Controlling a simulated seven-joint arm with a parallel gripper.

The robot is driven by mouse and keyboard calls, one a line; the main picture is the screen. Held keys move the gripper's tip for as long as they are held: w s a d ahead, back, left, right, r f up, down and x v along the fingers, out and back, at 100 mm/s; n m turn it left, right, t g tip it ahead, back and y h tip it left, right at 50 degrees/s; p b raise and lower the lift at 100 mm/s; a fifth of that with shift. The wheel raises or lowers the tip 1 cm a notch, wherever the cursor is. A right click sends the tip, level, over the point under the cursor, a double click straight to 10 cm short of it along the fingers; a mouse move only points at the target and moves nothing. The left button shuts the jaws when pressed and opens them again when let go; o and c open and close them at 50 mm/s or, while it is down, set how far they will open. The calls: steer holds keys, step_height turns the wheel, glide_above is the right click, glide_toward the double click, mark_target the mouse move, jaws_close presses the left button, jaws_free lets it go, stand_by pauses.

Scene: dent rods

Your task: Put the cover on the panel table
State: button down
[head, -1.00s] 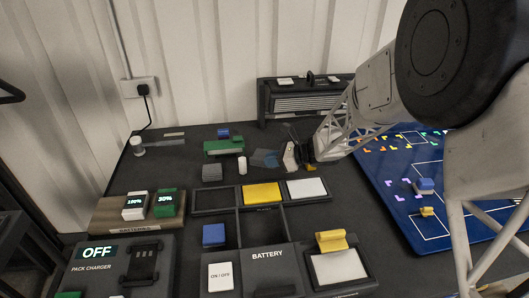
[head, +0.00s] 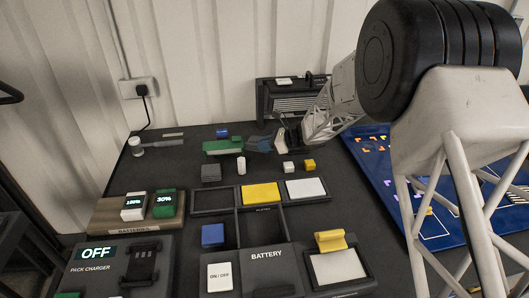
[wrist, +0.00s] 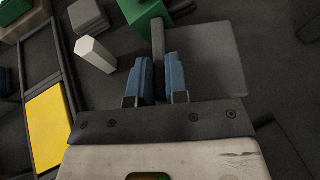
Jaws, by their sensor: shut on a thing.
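A flat dark grey plate with a thin upright fin shows in the wrist view (wrist: 212,58); it looks like the cover. My gripper (wrist: 160,78) is shut on the fin, with a blue finger on each side. In the head view my gripper (head: 265,144) is behind the panel table, near the green block, and the plate is mostly hidden there. The dark panel table (head: 226,190) has framed compartments, with a yellow plate (head: 262,194) and a white plate (head: 306,188) in its back row.
The blue board (head: 370,152) lies at right.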

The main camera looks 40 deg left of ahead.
steer(key=shift+f, duration=1.75)
steer(key=shift+f, duration=0.15)
steer(key=c, duration=1.1)
jaws_free()
steer(key=v, duration=1.2)
